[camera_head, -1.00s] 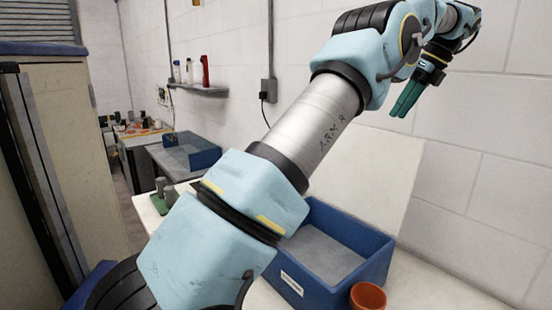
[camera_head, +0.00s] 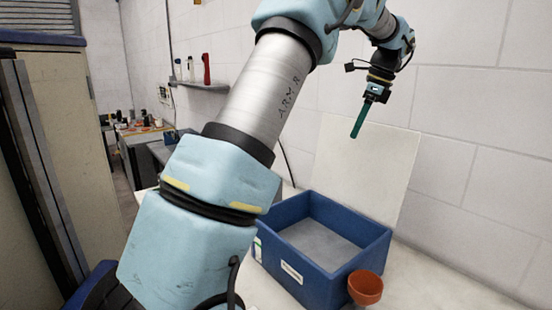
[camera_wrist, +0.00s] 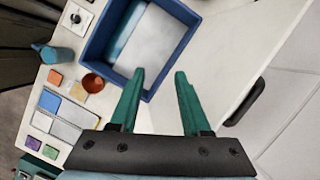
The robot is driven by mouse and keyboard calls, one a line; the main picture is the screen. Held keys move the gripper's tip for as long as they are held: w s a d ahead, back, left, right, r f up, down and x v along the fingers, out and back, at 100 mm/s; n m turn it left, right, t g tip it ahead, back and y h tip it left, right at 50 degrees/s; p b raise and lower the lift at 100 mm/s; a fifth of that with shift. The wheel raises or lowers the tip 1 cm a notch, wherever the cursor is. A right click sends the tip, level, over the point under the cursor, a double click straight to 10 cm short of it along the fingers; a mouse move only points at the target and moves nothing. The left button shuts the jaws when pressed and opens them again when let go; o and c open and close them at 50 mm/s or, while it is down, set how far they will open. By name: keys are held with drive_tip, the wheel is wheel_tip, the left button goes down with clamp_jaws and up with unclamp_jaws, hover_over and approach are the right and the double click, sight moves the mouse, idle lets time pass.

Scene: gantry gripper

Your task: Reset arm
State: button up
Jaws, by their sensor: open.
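My gripper (camera_head: 358,120) hangs above the back of the white work table, pointing down, with green fingers. In the wrist view my gripper (camera_wrist: 158,100) shows its two green fingers spread apart with nothing between them. A blue bin (camera_head: 377,251) stands on the table below and to the left of the gripper in the head view, and looks empty. The bin also shows in the wrist view (camera_wrist: 87,58), beyond the fingertips. The gripper is apart from the bin and the table.
An orange-brown cup (camera_head: 366,290) stands by the bin's front right corner. A white panel (camera_head: 375,165) leans on the wall behind. In the wrist view, several coloured blocks and a blue-green object (camera_wrist: 58,54) lie beside the bin. A wall shelf (camera_head: 203,85) holds bottles.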

drive_tip(key=s+a+f+n+h+b, duration=0.1)
drive_tip(key=s+a+f+n, duration=0.9)
drive_tip(key=a, duration=0.4)
drive_tip(key=s+a+f+n+h+b, duration=0.2)
drive_tip(key=s+a+f+n, duration=0.8)
drive_tip(key=a, duration=0.4)
drive_tip(key=shift+s+a+n, duration=0.4)
drive_tip(key=shift+s+n, duration=0.2)
drive_tip(key=shift+n, duration=0.2)
drive_tip(key=shift+o, duration=0.2)
